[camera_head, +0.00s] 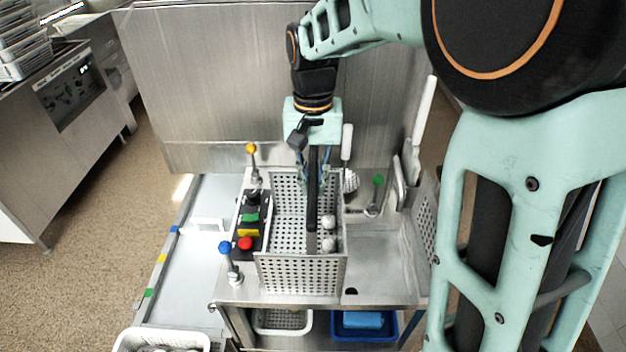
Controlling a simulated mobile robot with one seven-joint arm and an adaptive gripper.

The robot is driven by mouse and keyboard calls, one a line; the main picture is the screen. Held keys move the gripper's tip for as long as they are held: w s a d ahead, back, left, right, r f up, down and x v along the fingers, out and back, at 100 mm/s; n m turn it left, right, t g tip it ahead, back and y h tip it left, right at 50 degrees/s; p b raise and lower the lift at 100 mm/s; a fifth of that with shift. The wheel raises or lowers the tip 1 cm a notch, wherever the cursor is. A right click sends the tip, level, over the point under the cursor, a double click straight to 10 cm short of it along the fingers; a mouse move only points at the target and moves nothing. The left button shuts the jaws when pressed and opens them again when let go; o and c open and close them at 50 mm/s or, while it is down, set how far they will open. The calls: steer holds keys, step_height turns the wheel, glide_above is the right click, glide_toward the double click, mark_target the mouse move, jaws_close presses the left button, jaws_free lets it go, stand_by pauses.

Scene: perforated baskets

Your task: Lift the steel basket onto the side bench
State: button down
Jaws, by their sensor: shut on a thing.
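The steel basket (300,273) is an open box with perforated walls, in the middle of the head view. It appears upright over the steel worktop (375,265); I cannot tell whether its base touches. My gripper (313,180) reaches down over it from the back and is shut on it, apparently at the dark bar running along its middle. The arm and bar hide the exact grip. A lower pale bench (185,268) with coloured edge marks lies to the left, probably the side bench.
A black control box (252,225) with coloured buttons stands close left of the basket, with blue-topped (229,262) and orange-topped (252,160) levers. A green-topped lever (376,192) and another perforated panel (427,215) stand right. A white basket (160,340) is at the front left.

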steer(key=c, duration=1.8)
jaws_free()
step_height(320, 180, up, 12)
steer(key=shift+r, duration=0.1)
